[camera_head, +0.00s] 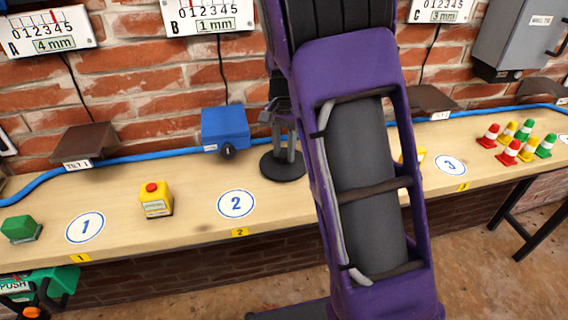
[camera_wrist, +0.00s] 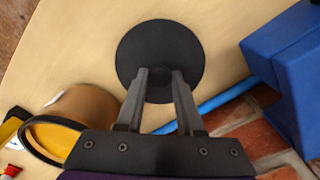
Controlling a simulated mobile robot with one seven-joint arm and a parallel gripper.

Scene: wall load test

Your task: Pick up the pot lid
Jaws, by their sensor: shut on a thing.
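The pot lid (camera_head: 290,174) is a dark round disc at the bench's wall side, just right of the blue box in the head view. In the wrist view the pot lid (camera_wrist: 137,43) shows as a black disc with a small knob at its middle. My gripper (camera_wrist: 160,82) is shut on this knob, one finger on each side. In the head view my gripper (camera_head: 286,147) stands over the lid, partly hidden by my purple arm. I cannot tell whether the lid touches the bench.
A blue box (camera_head: 225,128) stands close to the lid. A brown container (camera_wrist: 90,105) with a yellow inside lies near my gripper in the wrist view. A yellow box with a red button (camera_head: 155,200), a green block (camera_head: 20,228) and several small cones (camera_head: 508,152) are on the bench (camera_head: 190,222).

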